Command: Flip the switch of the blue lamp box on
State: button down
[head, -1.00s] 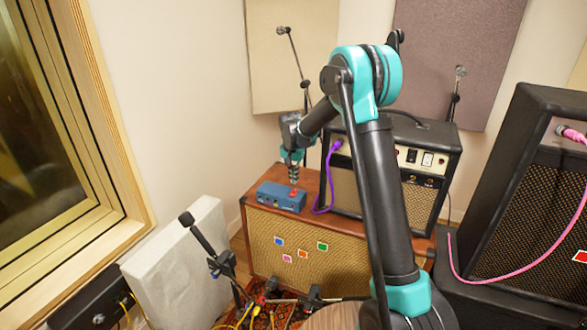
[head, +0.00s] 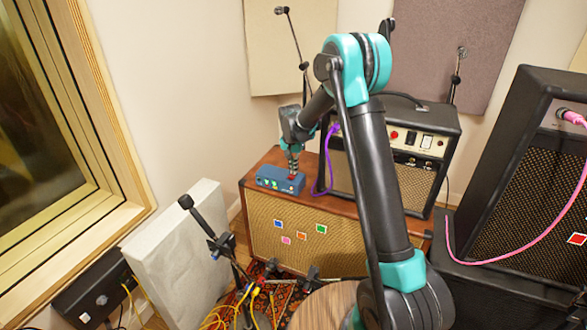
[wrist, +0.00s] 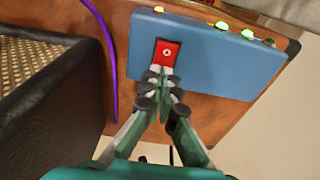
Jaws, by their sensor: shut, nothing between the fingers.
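The blue lamp box (head: 281,185) lies on top of the wooden speaker cabinet. It also fills the upper part of the wrist view (wrist: 220,60). Its red switch (wrist: 167,52) is near the box's left end in that view. Small lamps along the box's far edge glow, two of them clearly green (wrist: 247,34). My gripper (wrist: 160,76) is shut and empty, with its fingertips at the near edge of the red switch. I cannot tell whether they touch it. In the head view my gripper (head: 292,172) points down over the box's right end.
The brown cabinet (head: 262,235) has a wooden top and a woven front. A black amplifier (head: 410,180) with a purple cable (wrist: 110,50) stands close to the right of the box. A microphone on a stand (head: 205,222) is in front, left. Cables lie on the floor.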

jog(key=shift+s+a+r, duration=0.2)
jog(key=shift+s+a, duration=0.1)
jog(key=shift+s, duration=0.4)
jog(key=shift+r, duration=0.1)
jog(key=shift+d+r, duration=0.1)
jog(key=shift+r, duration=0.2)
notch_tip(320, 180, up, 13)
jog(key=w, duration=0.1)
jog(key=shift+w+d, duration=0.25)
